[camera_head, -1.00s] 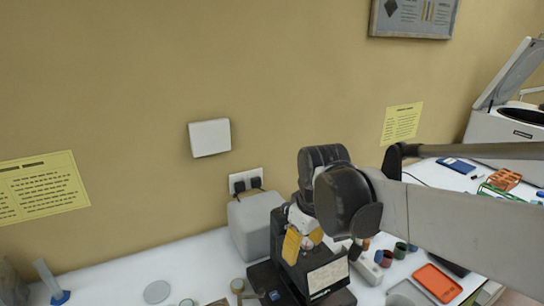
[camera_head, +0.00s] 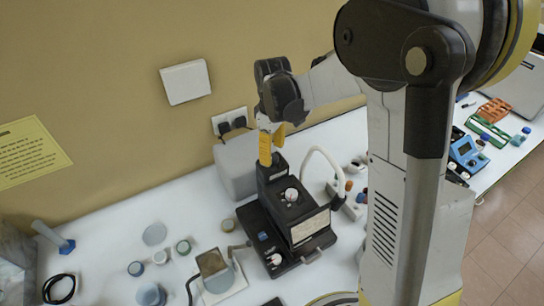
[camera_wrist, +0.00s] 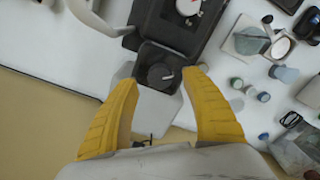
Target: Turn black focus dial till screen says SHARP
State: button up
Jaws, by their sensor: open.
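A black instrument (camera_head: 256,222) stands on the white bench in the head view, with a pale label on its side and a white knob (camera_head: 291,195) on top. In the wrist view, the black focus dial (camera_wrist: 157,75), round with a small white mark, sits on the instrument's black end block (camera_wrist: 178,56). My gripper (camera_wrist: 162,80) is open, its yellow fingers on either side of the dial. I cannot tell whether they touch it. In the head view, my gripper (camera_head: 270,155) is over the instrument's rear end. The dial is hidden there, and I cannot make out any screen text.
A light grey box (camera_head: 233,168) stands against the wall beside the instrument. Small jars (camera_head: 183,247) and a square plate (camera_head: 220,280) lie left of it. A pale hose (camera_head: 322,158) curves on its right. My arm covers the right middle of the head view.

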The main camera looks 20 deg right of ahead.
jog(key=shift+f, duration=1.4)
jog(key=c, duration=1.2)
jog(key=shift+m, duration=0.3)
jog(key=m+b, duration=0.3)
jog(key=m, duration=0.2)
jog(key=m+b, duration=0.2)
jog(key=m, duration=0.3)
jog(key=shift+m, duration=0.3)
